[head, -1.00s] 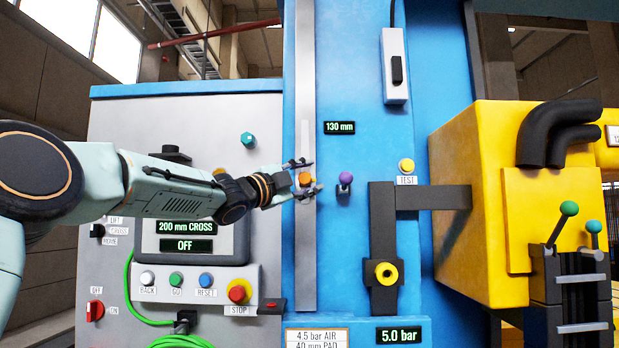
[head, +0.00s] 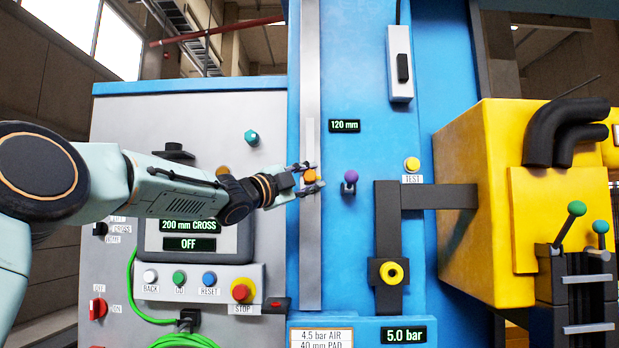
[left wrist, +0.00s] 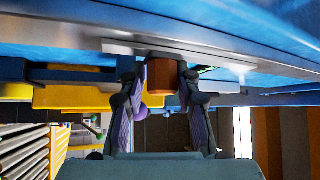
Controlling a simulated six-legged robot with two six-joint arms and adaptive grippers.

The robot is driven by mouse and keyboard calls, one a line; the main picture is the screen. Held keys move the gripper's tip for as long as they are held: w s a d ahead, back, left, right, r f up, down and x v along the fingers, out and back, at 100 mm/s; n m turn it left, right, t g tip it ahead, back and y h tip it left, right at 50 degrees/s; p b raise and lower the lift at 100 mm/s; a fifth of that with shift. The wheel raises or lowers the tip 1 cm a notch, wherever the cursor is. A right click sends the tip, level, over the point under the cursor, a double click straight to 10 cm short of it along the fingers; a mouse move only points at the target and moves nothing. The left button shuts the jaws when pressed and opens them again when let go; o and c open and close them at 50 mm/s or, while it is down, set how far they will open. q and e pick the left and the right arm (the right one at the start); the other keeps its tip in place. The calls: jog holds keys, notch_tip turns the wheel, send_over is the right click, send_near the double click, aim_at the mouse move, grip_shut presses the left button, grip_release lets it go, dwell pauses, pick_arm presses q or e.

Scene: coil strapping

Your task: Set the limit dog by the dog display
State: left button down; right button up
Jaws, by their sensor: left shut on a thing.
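The limit dog, with an orange knob (head: 310,176), sits on the vertical grey rail (head: 310,250) on the blue column. The dog display (head: 344,126) to the right of the rail reads 120 mm. My left gripper (head: 309,179) is shut on the orange knob. The left wrist view shows the knob (left wrist: 161,77) between both fingers, against a metal plate on the rail. My right gripper is in neither view.
A purple knob (head: 351,176) sticks out just right of the gripper. A yellow TEST button (head: 412,164) and a dark bracket (head: 388,230) are further right. The control panel (head: 200,120) stands behind my left arm.

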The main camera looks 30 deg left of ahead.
aim_at(310, 131)
pick_arm(q)
jog(key=shift+r, duration=0.3)
jog(key=c, duration=1)
grip_release()
jog(key=shift+s+d, duration=0.1)
jog(key=shift+s, duration=0.05)
jog(key=shift+c, duration=0.2)
jog(key=shift+r, duration=5.05)
